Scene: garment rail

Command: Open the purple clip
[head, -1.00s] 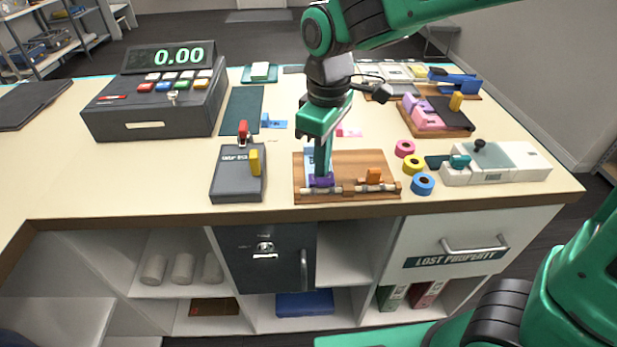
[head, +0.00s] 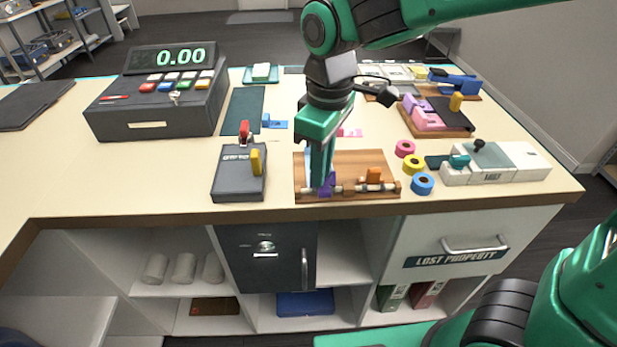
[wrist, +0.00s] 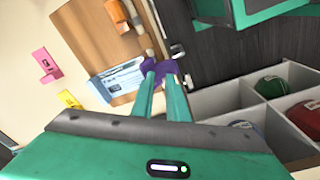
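The purple clip (head: 326,186) sits on the rod at the front of a wooden board (head: 352,165), at its left end. A pale blue printed card (wrist: 115,82) lies on the board beside the clip.
An orange clip (head: 374,176) sits on the same rod to the right. A dark box with red and yellow levers (head: 238,175) stands to the left. Pink, yellow and blue tape rolls (head: 422,184) lie to the right. The counter's front edge is just before the board.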

